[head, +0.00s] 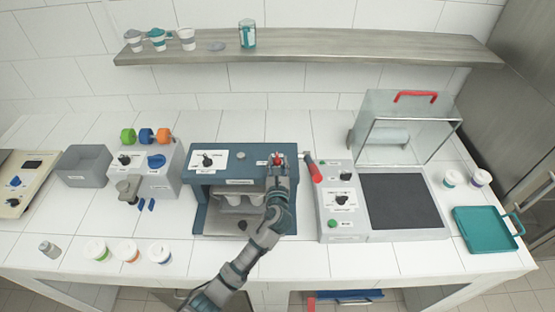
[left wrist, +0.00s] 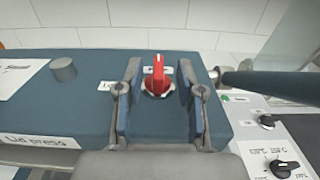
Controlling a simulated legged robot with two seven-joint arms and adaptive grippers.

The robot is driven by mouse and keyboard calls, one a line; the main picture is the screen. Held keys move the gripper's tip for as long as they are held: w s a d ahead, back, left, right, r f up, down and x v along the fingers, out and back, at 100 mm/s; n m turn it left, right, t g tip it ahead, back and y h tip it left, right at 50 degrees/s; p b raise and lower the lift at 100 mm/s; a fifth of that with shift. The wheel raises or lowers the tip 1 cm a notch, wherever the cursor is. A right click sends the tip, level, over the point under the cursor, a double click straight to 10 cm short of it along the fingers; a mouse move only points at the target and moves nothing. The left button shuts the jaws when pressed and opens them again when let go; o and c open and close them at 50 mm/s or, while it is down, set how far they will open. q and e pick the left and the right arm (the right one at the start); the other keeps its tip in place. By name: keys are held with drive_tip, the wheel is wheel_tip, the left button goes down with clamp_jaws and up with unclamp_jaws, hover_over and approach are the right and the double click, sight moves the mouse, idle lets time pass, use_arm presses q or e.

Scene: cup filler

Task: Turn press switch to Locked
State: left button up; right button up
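The blue lid press (head: 230,152) stands mid-counter; its label shows in the left wrist view (left wrist: 40,140). Its red press switch (left wrist: 158,80) is a rotary knob on the blue top, with its grip pointing toward the wall. Small white labels lie at its left and behind it, too small to read. My left gripper (left wrist: 159,72) is open, with one finger on each side of the red knob and visible gaps to it. In the head view my left gripper (head: 278,160) is over the press's right side and partly hides the switch. My right gripper is not in view.
A lever with a red grip (head: 315,172) sticks out at the press's right side, close to my gripper. A grey control panel (head: 340,185) and a sealer with a raised clear cover (head: 405,130) stand right. A shelf (head: 310,47) runs along the wall above.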

use_arm(q)
drive_tip(key=shift+w, duration=0.8)
clamp_jaws()
